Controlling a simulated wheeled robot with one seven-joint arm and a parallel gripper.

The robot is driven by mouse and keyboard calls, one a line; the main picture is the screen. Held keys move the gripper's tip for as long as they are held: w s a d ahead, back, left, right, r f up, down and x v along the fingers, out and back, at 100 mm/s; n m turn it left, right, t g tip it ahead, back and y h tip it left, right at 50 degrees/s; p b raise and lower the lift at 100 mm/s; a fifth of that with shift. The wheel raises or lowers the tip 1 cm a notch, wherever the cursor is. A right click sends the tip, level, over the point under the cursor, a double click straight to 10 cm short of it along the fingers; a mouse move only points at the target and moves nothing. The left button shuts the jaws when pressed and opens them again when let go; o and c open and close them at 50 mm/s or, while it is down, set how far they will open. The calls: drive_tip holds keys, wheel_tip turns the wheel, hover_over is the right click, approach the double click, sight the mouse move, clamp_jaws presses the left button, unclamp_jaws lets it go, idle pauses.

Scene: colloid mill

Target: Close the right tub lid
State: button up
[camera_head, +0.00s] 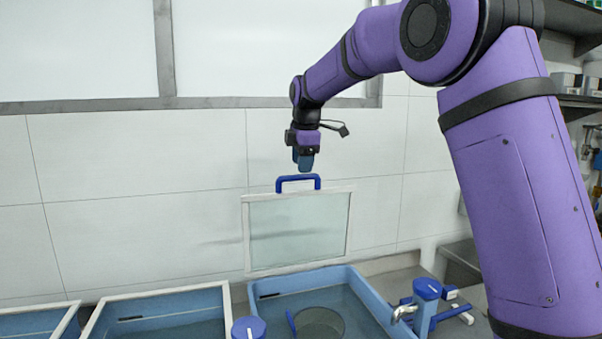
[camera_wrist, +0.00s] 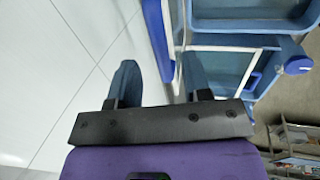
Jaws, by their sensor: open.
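The right tub (camera_head: 372,298) is a light blue basin at the bottom of the head view. Its lid (camera_head: 298,230), a clear pane in a white frame, stands upright at the tub's back edge, so the tub is open. A blue handle (camera_head: 298,179) sits on the lid's top edge. My gripper (camera_head: 304,166) points down just above the handle, open and empty. In the wrist view, the blue handle (camera_wrist: 154,32) shows beyond the gap between my open fingers (camera_wrist: 160,80). Contact with the handle cannot be told.
A blue-capped post (camera_head: 248,327) is between the tubs. A blue clamp-like fitting (camera_head: 427,300) is at the right tub's right side. A round vessel (camera_head: 320,322) sits inside the right tub. The tiled wall (camera_head: 120,210) is close behind.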

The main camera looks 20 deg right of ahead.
drive_tip(key=shift+x, duration=1.7)
clamp_jaws()
